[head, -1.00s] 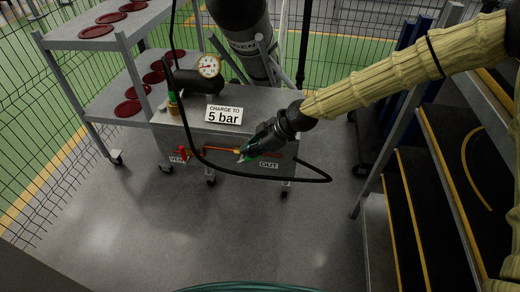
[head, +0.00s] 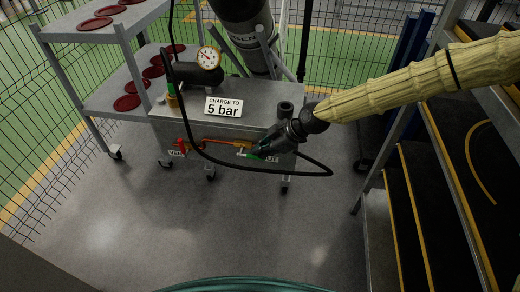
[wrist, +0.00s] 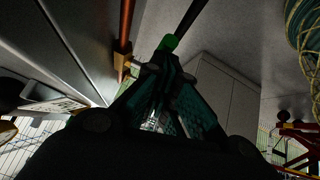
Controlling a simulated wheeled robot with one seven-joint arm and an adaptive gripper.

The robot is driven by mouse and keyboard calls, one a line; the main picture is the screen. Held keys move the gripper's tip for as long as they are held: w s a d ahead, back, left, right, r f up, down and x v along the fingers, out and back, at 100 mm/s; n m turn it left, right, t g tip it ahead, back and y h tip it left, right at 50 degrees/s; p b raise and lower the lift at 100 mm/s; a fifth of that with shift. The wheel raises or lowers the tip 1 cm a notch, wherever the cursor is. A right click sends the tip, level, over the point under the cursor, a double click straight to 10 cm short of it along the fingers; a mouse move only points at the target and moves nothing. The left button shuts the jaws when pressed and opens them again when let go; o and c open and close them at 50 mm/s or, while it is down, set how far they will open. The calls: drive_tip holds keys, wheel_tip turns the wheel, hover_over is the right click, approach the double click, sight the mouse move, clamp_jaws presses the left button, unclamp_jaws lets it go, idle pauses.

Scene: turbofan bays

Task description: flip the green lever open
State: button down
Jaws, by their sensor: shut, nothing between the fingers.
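My gripper (head: 257,150) is shut and empty, pointing down and left at the right end of the cart's front pipe. In the wrist view its fingertips (wrist: 165,58) meet close to the green end; I cannot tell whether they touch it. The lever's angle is not clear.
A grey cart (head: 240,92) carries a "CHARGE TO 5 bar" sign (head: 224,107) and a gauge (head: 208,58). A red lever (head: 183,146) sits at the left of the pipe (head: 215,141). A black hose (head: 230,169) loops in front. Steps (head: 400,220) stand right; floor ahead is clear.

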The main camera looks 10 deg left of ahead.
drive_tip(key=shift+s+d+f, duration=0.15)
drive_tip(key=shift+d+f, duration=0.05)
drive_tip(key=shift+f, duration=0.2)
wheel_tip(320, 180, up, 5)
drive_tip(key=p, duration=0.3)
drive_tip(key=d+r+b, duration=0.2)
drive_tip(key=d, duration=0.7)
drive_tip(key=shift+s+d, duration=0.2)
drive_tip(key=shift+s, duration=0.1)
idle(0.4)
drive_tip(key=s+d+f+m+h+p, duration=0.1)
drive_tip(key=s+d+f+m, duration=0.1)
drive_tip(key=s+f+m, duration=0.35)
drive_tip(key=s+d+f+m+h+p, duration=0.1)
drive_tip(key=s+d+f+m, duration=0.2)
drive_tip(key=s+f, duration=0.55)
drive_tip(key=s+d+f+m+h+p, duration=0.1)
drive_tip(key=s+d+f+m, duration=0.1)
drive_tip(key=s+f+m, duration=0.4)
drive_tip(key=s+d+f+m+h, duration=0.2)
drive_tip(key=s+d+f+m, duration=0.1)
drive_tip(key=s+d, duration=0.4)
drive_tip(key=s+d+f+m+h+p, duration=0.1)
drive_tip(key=s+d+f+m+h, duration=0.2)
drive_tip(key=s+d, duration=0.5)
drive_tip(key=d, duration=0.4)
drive_tip(key=shift+s, duration=0.15)
